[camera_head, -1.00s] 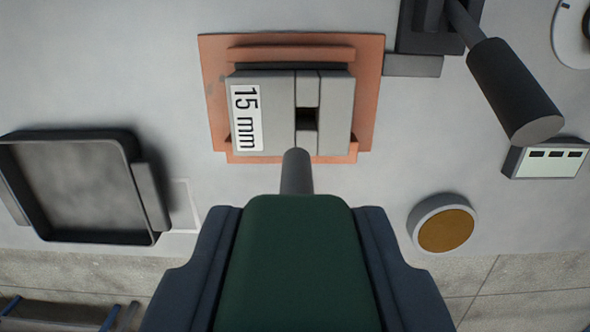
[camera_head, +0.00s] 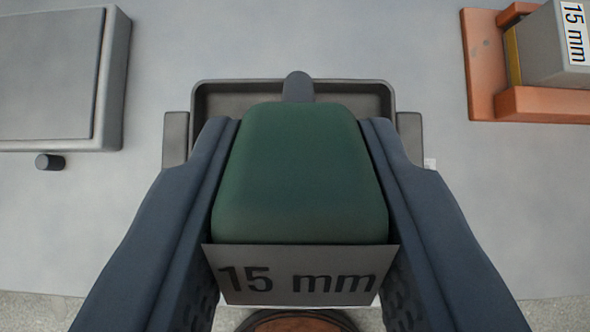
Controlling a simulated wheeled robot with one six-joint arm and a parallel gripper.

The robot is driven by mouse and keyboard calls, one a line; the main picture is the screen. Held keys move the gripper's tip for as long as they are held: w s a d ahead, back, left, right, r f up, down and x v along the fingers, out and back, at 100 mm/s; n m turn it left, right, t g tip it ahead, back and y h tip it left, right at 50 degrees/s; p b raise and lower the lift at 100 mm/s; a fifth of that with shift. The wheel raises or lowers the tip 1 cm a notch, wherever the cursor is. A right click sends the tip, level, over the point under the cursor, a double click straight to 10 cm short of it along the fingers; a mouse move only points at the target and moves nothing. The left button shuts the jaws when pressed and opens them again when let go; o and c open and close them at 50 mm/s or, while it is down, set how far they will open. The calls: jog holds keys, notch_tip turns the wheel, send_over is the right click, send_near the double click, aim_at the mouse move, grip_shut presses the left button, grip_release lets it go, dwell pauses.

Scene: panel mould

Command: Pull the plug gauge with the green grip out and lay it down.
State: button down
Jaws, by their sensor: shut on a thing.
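My gripper (camera_head: 303,200) is shut on the green grip of the plug gauge (camera_head: 303,170), with a jaw on each side of it. A plate marked "15 mm" (camera_head: 295,275) shows at the near end of the grip. The gauge's grey pin (camera_head: 298,88) sticks out past the far end of the grip, over the dark tray (camera_head: 213,101). The grip and jaws hide most of the tray. I cannot tell whether the gauge touches it. The grey block marked "15 mm" (camera_head: 553,50) sits in its orange holder (camera_head: 483,70) at the upper right, apart from the gauge.
A grey box or panel (camera_head: 45,75) with a dark knob (camera_head: 49,162) is at the upper left. A round brownish thing (camera_head: 298,322) shows partly at the bottom edge. The pale surface between the box, tray and orange holder is clear.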

jog(key=shift+s+a+f, duration=0.15)
jog(key=shift+a+f, duration=0.05)
jog(key=shift+f, duration=4.05)
jog(key=c, duration=1)
grip_release()
jog(key=shift+o, duration=0.2)
jog(key=v, duration=1.7)
jog(key=shift+s, duration=0.3)
